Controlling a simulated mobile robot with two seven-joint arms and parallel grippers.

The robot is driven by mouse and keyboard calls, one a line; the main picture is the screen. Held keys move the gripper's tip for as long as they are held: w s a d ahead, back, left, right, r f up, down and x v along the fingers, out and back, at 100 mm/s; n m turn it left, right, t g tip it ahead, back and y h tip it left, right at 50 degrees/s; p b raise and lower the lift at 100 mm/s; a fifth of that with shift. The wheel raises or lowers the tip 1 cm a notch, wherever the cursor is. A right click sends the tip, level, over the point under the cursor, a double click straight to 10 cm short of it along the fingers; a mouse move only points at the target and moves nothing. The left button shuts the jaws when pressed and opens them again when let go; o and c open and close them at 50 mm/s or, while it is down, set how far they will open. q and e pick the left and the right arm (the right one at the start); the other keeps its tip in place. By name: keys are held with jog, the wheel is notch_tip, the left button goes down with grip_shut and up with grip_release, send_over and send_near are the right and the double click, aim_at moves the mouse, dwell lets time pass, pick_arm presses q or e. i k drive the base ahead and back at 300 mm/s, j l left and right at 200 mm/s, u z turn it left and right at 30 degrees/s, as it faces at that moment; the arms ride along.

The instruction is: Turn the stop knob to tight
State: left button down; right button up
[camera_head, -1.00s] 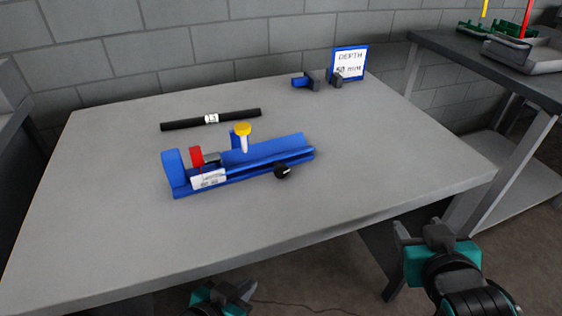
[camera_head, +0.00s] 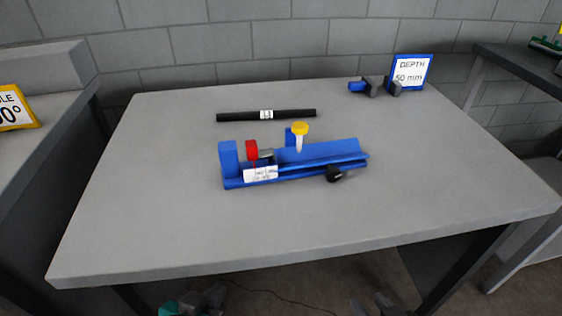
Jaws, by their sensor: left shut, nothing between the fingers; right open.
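A blue crimping fixture (camera_head: 318,166) lies on the grey table. A black knob (camera_head: 334,174) sits on its front side towards the right and looks like the stop knob; its marks are too small to read. A yellow-topped white post (camera_head: 299,136) rises from the fixture, and a red part (camera_head: 252,150) sits near its left end. A white label (camera_head: 261,174) is on its front. My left gripper (camera_head: 206,298) is shut and empty, below the table's front edge. My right gripper (camera_head: 372,306) is open, partly cut off by the bottom edge. Both are well apart from the fixture.
A black rod (camera_head: 266,115) with a white label lies behind the fixture. A blue and dark grey tool (camera_head: 374,87) and a "DEPTH 50 mm" sign (camera_head: 411,73) stand at the back right. The front of the table (camera_head: 290,230) is clear. Other tables flank it.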

aim_at(333, 174)
jog(key=l+u, duration=0.1)
jog(key=u, duration=0.35)
jog(key=l+u, duration=0.15)
jog(key=u, duration=0.35)
jog(key=l+u, duration=0.15)
jog(key=u, duration=0.3)
jog(key=k+l+u, duration=0.15)
jog(key=l+u, duration=0.3)
jog(key=k+l+u, duration=0.2)
jog(key=u, duration=0.3)
jog(key=k+l+u, duration=0.45)
jog(key=k, duration=0.3)
jog(key=k+l, duration=0.2)
jog(key=k, duration=0.15)
jog(key=k+l, duration=0.15)
jog(key=k, duration=0.2)
jog(key=i, duration=0.5)
